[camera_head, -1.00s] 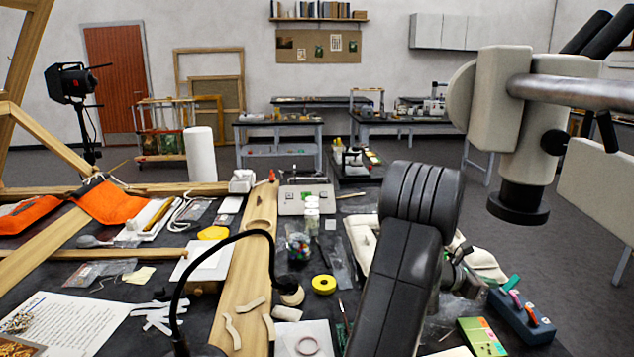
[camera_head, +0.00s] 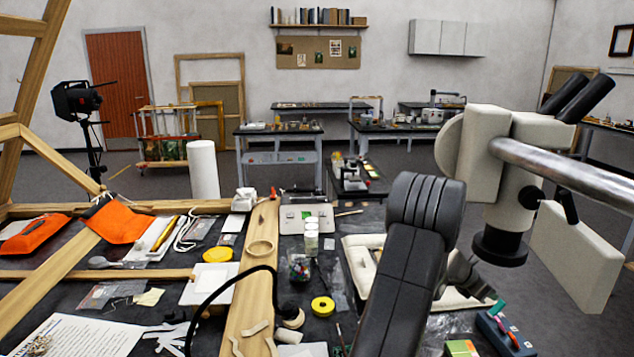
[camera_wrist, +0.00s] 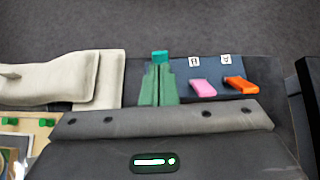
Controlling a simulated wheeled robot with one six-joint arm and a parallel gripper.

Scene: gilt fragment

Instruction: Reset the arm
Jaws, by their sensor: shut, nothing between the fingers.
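My gripper (camera_wrist: 159,69) shows in the wrist view as two green fingers, pressed together and empty. They stand out from its wide grey body at the bottom of that view. They point toward a dark blue block (camera_wrist: 210,72) with coloured pieces, and cover part of it. In the head view, my black arm (camera_head: 405,270) rises at the lower middle right and bends down behind itself. The dark block (camera_head: 507,335) shows to the right of the arm, at the lower right.
A pale microscope (camera_head: 505,160) on a metal boom stands close to the right of my arm. A cream cushion (camera_head: 360,258) lies beside and behind the arm. A yellow tape roll (camera_head: 323,306), a black cable and wooden bars crowd the table to the left. Floor shows beyond the table.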

